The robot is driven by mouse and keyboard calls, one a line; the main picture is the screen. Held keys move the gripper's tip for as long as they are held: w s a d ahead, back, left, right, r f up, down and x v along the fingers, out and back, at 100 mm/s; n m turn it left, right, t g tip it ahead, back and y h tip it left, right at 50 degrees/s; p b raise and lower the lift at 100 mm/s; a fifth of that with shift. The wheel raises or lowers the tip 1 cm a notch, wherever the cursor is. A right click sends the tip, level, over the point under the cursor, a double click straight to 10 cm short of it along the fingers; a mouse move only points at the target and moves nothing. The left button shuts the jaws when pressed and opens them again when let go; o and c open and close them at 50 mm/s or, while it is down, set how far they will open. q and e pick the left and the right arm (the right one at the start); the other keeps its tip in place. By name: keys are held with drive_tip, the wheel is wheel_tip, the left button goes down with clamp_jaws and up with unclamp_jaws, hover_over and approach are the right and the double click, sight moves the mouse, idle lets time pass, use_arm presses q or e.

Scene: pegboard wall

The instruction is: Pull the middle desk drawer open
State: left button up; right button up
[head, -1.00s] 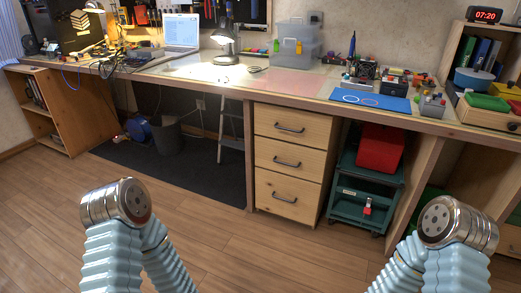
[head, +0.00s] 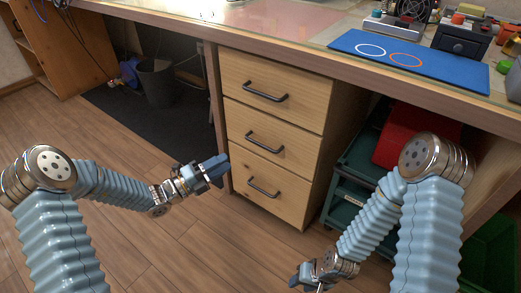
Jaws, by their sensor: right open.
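The light wooden drawer unit stands under the desk, with three drawers, all flush. The middle drawer (head: 297,146) has a dark bar handle (head: 264,142). The top drawer (head: 300,105) and the bottom drawer (head: 289,201) each have a like handle. My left gripper (head: 215,168) is just left of the unit's front, pointing right, apart from the middle handle; whether its fingers are open is unclear. My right gripper (head: 305,281) is low in front of the unit, below the bottom drawer, open and with nothing seen in it.
The wooden desk top (head: 236,22) overhangs the drawers, with a blue mat (head: 450,72) on it. A green trolley (head: 350,202) with a red box (head: 398,140) stands right of the unit. A bin (head: 157,85) stands at back left. Floor in front is clear.

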use_arm(q)
drive_tip(key=b+x, duration=0.2)
drive_tip(key=x, duration=1)
drive_tip(key=shift+s, duration=0.15)
drive_tip(key=shift+f, duration=0.1)
clamp_jaws()
idle(0.7)
